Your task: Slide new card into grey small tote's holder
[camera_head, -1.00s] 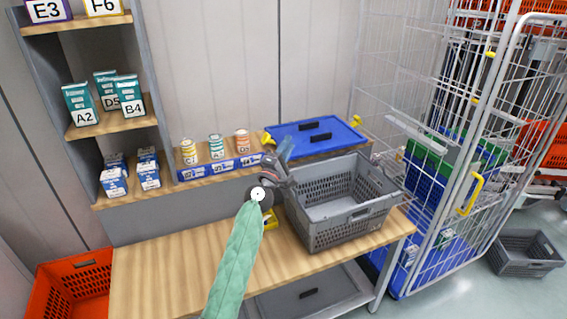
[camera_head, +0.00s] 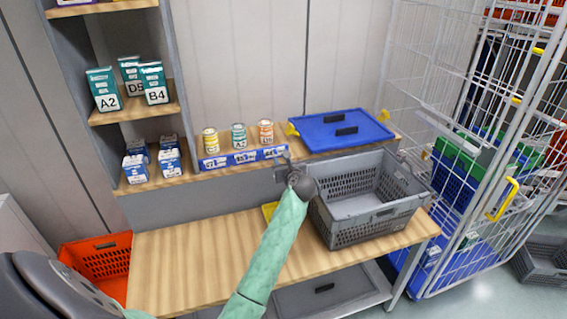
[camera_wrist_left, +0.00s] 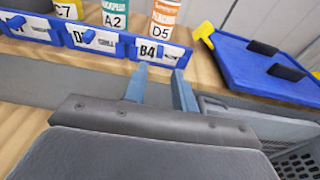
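The grey small tote (camera_head: 365,222) stands on the right part of the wooden table; no card can be made out on it. Blue holders (camera_head: 243,158) with white labelled cards run along the shelf edge. In the left wrist view a card marked B4 (camera_wrist_left: 160,52) sits in the right-hand holder. My left gripper (camera_head: 282,160) is by the right end of these holders, at the tote's left back corner. In the wrist view its two fingers (camera_wrist_left: 162,88) are apart with nothing visible between them, pointing at the B4 holder. My right gripper is not in view.
Cans (camera_head: 238,136) stand behind the holders. A blue lid (camera_head: 345,143) lies on the shelf to the right. A yellow item (camera_head: 269,210) is partly hidden behind my arm. A wire cage (camera_head: 470,150) stands right; an orange tote (camera_head: 100,258) is lower left. The table's left part is clear.

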